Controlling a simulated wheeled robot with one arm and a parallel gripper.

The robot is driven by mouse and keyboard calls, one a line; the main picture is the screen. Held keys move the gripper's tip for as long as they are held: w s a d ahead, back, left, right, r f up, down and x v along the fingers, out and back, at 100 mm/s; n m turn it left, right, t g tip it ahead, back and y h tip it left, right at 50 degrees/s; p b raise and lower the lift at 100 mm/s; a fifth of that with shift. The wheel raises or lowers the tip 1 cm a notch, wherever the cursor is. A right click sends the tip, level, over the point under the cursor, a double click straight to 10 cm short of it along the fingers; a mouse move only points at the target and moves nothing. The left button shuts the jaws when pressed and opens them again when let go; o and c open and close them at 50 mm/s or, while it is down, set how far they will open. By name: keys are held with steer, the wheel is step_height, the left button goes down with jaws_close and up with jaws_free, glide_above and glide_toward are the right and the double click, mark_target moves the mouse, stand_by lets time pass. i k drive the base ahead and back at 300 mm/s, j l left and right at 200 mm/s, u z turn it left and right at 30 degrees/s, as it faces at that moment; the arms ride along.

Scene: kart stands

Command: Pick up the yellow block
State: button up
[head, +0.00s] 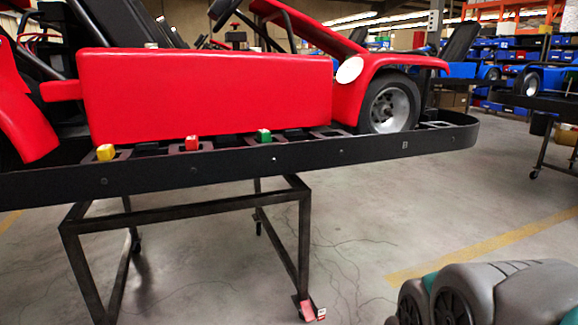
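The yellow block (105,153) is a small cube at the left in the head view. It sits on the narrow ledge of the black frame (240,162) along the kart's side, below the left end of the red side panel. My gripper is not in view. Grey and teal parts of my own arm show at the lower right, far from the block.
A red block (191,142) and a green block (264,136) sit on the same ledge to the right. The red kart panel (205,97) rises behind them. A black wheeled stand (303,240) is below. Grey floor is free at the right.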

mark_target(105, 153)
steer(key=u, duration=1.4)
